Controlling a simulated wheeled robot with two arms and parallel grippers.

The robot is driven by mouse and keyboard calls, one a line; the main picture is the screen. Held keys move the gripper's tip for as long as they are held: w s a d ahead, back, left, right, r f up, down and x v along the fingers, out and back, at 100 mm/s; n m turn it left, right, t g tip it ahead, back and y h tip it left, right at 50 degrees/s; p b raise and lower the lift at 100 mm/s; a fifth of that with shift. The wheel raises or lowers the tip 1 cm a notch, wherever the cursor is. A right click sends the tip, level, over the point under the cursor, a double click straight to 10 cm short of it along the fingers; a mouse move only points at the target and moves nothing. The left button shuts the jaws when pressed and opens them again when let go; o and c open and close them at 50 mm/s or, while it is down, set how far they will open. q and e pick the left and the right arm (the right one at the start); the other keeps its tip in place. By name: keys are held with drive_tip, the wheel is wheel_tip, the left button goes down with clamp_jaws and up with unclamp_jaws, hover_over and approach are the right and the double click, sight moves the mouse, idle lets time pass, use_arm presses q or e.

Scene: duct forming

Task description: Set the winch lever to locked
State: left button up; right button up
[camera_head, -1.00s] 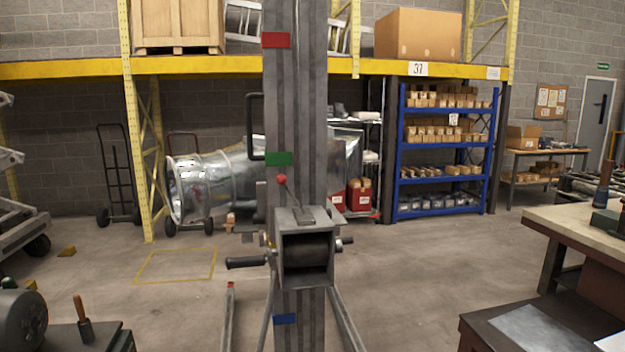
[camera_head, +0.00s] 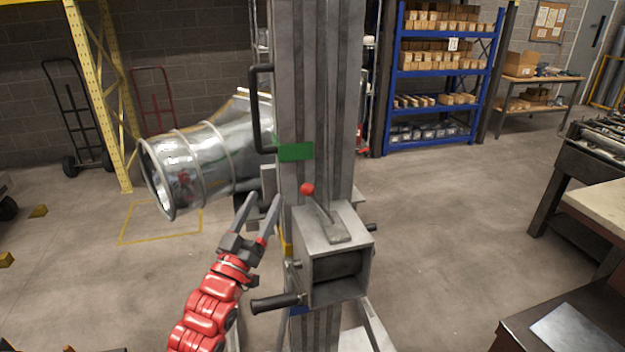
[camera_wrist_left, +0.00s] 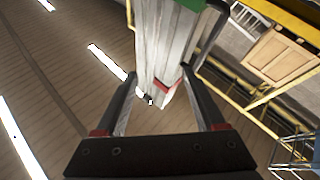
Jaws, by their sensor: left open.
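The winch (camera_head: 333,262) is a grey box on the front of a grey mast (camera_head: 318,100). Its lever (camera_head: 321,208) has a red ball knob (camera_head: 307,189) and leans up and to the left from the box's top. A crank with a black handle (camera_head: 276,303) sticks out at the winch's left. My left gripper (camera_head: 263,198) is open and empty, left of the knob and apart from it, fingers pointing up. In the left wrist view its two fingers (camera_wrist_left: 163,95) spread with the mast beyond them; the lever is not visible there. My right gripper is not in view.
A green mark (camera_head: 296,152) and a black bar handle (camera_head: 258,110) are on the mast above the winch. A shiny metal duct (camera_head: 205,160) is behind at left. A workbench (camera_head: 590,215) stands at right. Open floor lies between winch and bench.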

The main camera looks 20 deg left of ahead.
sight(321, 204)
use_arm(q)
wheel_tip(321, 204, down, 5)
drive_tip(key=d+m+g+h, duration=0.1)
drive_tip(key=d+m+g, duration=0.15)
drive_tip(key=g, duration=0.35)
drive_tip(key=w+d+b, duration=0.2)
drive_tip(key=w+b, duration=0.1)
drive_tip(key=w, duration=1.5)
drive_tip(key=shift+d+r+n, duration=0.25)
drive_tip(key=shift+d+n, duration=0.15)
drive_tip(key=shift+n, duration=0.05)
drive_tip(key=shift+s, duration=0.1)
clamp_jaws()
idle(0.3)
